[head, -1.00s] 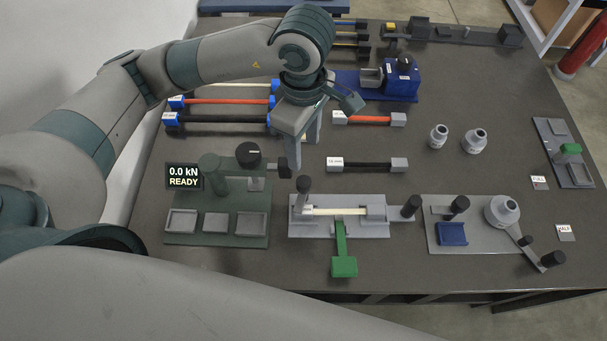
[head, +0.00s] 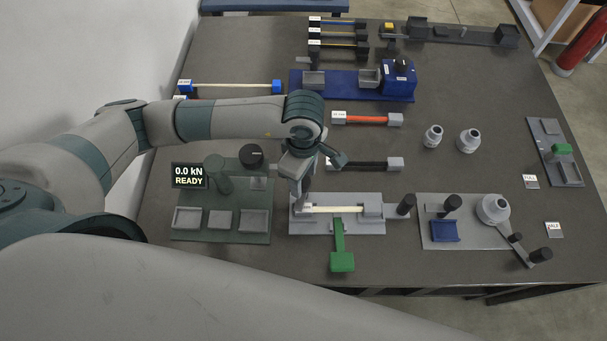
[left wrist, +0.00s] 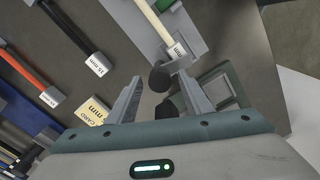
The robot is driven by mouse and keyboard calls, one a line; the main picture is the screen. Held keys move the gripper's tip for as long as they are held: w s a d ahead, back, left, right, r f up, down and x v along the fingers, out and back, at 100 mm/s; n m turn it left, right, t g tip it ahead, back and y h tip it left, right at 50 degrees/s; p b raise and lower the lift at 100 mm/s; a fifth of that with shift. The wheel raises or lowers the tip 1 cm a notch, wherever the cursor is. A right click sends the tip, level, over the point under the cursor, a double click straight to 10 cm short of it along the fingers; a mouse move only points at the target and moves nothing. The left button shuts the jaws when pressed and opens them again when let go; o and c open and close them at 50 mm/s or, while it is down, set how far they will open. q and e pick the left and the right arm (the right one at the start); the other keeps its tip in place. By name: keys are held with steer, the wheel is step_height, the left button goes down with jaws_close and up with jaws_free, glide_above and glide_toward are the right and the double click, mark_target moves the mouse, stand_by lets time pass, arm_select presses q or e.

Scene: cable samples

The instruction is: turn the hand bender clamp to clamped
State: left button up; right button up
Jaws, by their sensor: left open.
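A grey fixture (head: 370,226) stands at the front middle, with a cream rod (head: 335,209) held along it and a green-ended lever (head: 342,260) pointing to the front. My left gripper (head: 299,197) points down over the rod's left end, and its fingers are open. In the left wrist view a dark round knob (left wrist: 160,79) shows between the fingertips; contact cannot be told. In the head view the gripper hides this knob. To the right, another grey plate (head: 470,237) carries a round grey former, a blue block and black-knobbed levers. No label shows which fixture is the hand bender. My right gripper is not in view.
A green tester base (head: 222,236) with a "0.0 kN READY" display (head: 189,176) stands left of the gripper. A black rod (head: 365,164) with grey ends lies behind the middle fixture. Two grey fittings (head: 433,137) stand at the right.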

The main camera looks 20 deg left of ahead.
arm_select(q)
steer(key=c, duration=1.1)
steer(key=shift+o, duration=0.2)
steer(key=shift+f+n+b, duration=0.2)
steer(key=shift+n+b, duration=0.7)
steer(key=shift+b, duration=0.25)
steer(key=shift+r+n+b, duration=0.15)
steer(key=shift+n+b, duration=0.3)
steer(key=shift+n, duration=0.15)
steer(key=o, duration=1.1)
steer(key=shift+c, duration=0.2)
steer(key=shift+r, duration=0.15)
